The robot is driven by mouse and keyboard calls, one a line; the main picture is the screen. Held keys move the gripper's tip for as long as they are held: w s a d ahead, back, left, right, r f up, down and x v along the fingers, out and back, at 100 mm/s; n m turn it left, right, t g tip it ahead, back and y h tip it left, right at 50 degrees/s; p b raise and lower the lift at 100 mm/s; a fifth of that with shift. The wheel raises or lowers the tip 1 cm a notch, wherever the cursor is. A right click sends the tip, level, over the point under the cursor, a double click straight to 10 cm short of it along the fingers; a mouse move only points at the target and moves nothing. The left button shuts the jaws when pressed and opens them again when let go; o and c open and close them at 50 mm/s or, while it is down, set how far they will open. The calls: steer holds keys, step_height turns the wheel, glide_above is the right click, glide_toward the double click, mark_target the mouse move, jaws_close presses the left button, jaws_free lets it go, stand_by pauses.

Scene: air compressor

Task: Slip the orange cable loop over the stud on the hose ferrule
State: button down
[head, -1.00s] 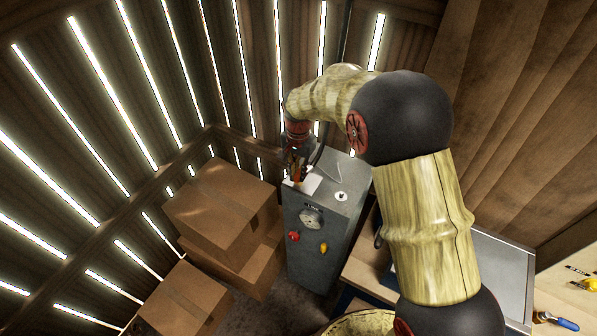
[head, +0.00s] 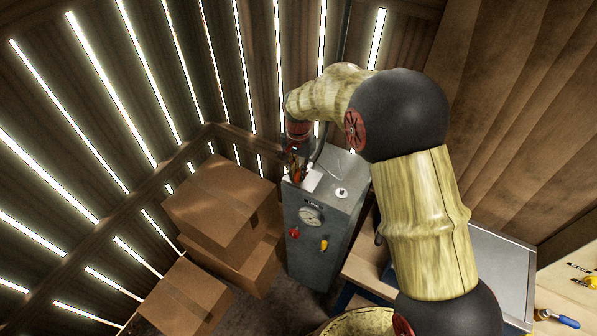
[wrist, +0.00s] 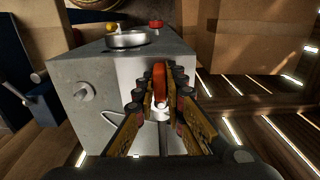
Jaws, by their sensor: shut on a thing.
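My gripper (wrist: 160,100) is shut on the orange cable loop (wrist: 160,78), which shows as an upright orange strip between the fingers in the wrist view. In the head view my gripper (head: 297,168) is low over the back left of the grey compressor cabinet's top (head: 345,172). A small pale round end (wrist: 161,106) shows between the fingertips, just below the orange strip; I cannot tell whether it is the stud. The ferrule is not clearly visible. I cannot tell whether the loop touches or surrounds a stud.
A white plate (head: 313,181) lies on the cabinet top beside my gripper. A round knob (head: 341,193) stands nearby. The cabinet front carries a gauge (head: 310,215), a red knob (head: 293,232) and a yellow knob (head: 324,244). Cardboard boxes (head: 222,205) stand left; slatted walls are close behind.

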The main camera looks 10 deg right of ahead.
steer(key=c, duration=1.9)
jaws_free()
steer(key=shift+o, duration=0.7)
step_height(320, 180, up, 12)
